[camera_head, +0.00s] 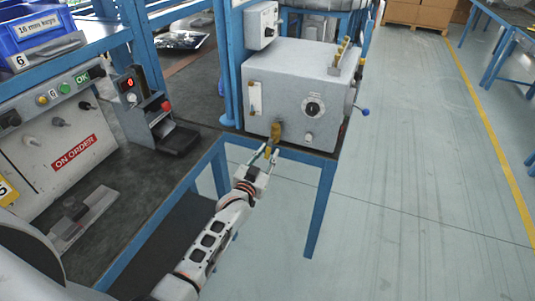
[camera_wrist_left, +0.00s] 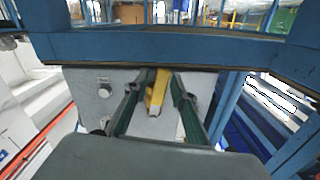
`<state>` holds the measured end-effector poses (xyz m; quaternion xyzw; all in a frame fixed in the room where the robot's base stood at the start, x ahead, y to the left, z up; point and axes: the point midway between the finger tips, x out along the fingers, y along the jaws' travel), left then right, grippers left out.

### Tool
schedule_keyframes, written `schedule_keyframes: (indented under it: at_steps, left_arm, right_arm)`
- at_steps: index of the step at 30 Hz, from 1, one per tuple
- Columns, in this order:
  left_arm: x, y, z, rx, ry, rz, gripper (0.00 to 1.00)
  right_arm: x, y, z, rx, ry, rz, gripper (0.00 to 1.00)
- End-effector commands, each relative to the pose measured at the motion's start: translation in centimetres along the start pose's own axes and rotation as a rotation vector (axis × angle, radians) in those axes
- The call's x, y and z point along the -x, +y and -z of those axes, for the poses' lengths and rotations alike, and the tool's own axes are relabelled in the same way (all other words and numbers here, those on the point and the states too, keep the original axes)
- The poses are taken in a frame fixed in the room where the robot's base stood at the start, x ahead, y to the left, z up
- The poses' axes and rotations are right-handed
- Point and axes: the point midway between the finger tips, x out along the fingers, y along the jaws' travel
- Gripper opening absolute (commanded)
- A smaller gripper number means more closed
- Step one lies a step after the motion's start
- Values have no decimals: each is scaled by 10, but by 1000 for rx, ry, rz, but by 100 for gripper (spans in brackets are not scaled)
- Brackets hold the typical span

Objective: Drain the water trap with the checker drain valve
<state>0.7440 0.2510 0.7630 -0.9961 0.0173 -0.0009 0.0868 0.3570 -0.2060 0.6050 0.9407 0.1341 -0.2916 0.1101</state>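The checker is a grey box (camera_head: 290,92) with a dial, knobs and a sight glass (camera_head: 255,98) on its front, standing at the bench corner. Its yellow drain valve (camera_head: 276,131) sits low on the front. In the left wrist view the yellow lever (camera_wrist_left: 157,92) points toward the camera. My left gripper (camera_head: 267,153) is at the valve, reaching in from below. In the wrist view its two green-edged fingers (camera_wrist_left: 158,105) are apart, one on each side of the lever, with gaps visible. Whether a fingertip touches the valve is hard to tell. My right gripper is not in view.
The checker's blue-framed bench (camera_head: 320,205) has an edge and leg close to my left arm. A control panel (camera_head: 60,135), a small display stand (camera_head: 150,110) and a blue bin (camera_head: 35,30) are at the left. The floor at the right (camera_head: 420,180) is clear.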

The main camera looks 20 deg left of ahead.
Motion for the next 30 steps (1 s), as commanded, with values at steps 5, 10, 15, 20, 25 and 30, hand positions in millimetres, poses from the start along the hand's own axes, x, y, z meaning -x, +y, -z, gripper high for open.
schedule_keyframes:
  at_steps: [5, 10, 15, 20, 25, 30]
  left_arm:
    - [0, 0, 0, -1, 0, 0, 30]
    - [1, 0, 0, -1, 1, 0, 30]
    - [14, 0, -1, -1, 0, 0, 30]
    - [42, 0, -1, -1, -1, 0, 30]
    - [77, 0, -1, 0, -1, 0, 30]
    - [103, 0, 0, 0, -1, 0, 30]
  right_arm:
    - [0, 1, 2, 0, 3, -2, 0]
    - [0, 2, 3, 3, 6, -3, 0]
    - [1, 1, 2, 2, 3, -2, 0]
    - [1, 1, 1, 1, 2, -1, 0]
    - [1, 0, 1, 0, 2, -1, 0]
    - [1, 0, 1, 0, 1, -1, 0]
